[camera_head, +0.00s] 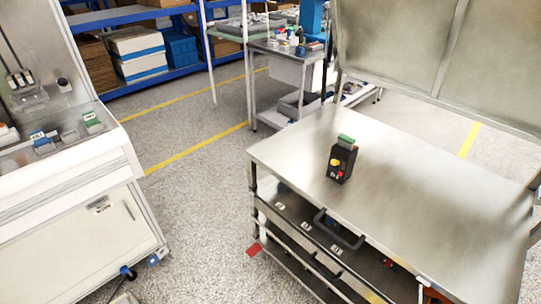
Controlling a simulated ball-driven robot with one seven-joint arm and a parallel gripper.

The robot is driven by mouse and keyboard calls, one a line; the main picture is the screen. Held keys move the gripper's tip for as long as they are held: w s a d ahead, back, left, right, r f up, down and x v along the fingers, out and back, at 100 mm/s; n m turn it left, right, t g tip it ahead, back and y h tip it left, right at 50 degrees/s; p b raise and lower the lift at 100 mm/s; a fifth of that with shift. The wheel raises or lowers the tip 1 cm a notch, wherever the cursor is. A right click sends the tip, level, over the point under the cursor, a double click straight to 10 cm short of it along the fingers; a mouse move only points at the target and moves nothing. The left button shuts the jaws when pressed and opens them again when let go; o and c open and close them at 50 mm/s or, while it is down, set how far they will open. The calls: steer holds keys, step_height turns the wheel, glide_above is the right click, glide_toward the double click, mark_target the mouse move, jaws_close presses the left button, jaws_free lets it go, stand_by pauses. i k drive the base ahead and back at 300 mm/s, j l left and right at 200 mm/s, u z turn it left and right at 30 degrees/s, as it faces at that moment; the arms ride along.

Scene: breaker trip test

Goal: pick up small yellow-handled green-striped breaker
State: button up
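The breaker (341,160) stands upright on the bare metal top of the workbench (430,185), near its left front part. It has a dark body, a green top and a yellow-and-red part on the front face. Any green stripe is too small to make out. My gripper is not in view, and nothing touches the breaker.
A white machine (75,215) with green and blue-grey parts on its ledge stands at the left. Grey speckled floor (205,185) lies between it and the workbench. A cluttered cart (290,55) and blue shelves (115,18) stand behind. A metal panel rises behind the workbench.

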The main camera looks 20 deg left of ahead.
mark_target(345, 151)
steer(key=u, duration=0.25)
steer(key=i+j+z, duration=0.1)
steer(key=i+j, duration=0.15)
steer(key=i+j+z, duration=0.1)
steer(key=i+j, duration=0.15)
steer(key=j, duration=0.15)
steer(key=i+j+z, duration=0.1)
steer(key=j, duration=0.25)
steer(key=i+j+z, duration=0.1)
steer(key=i+j, duration=0.2)
steer(key=i+j+z, duration=0.1)
steer(key=j, duration=0.4)
steer(key=i, duration=0.1)
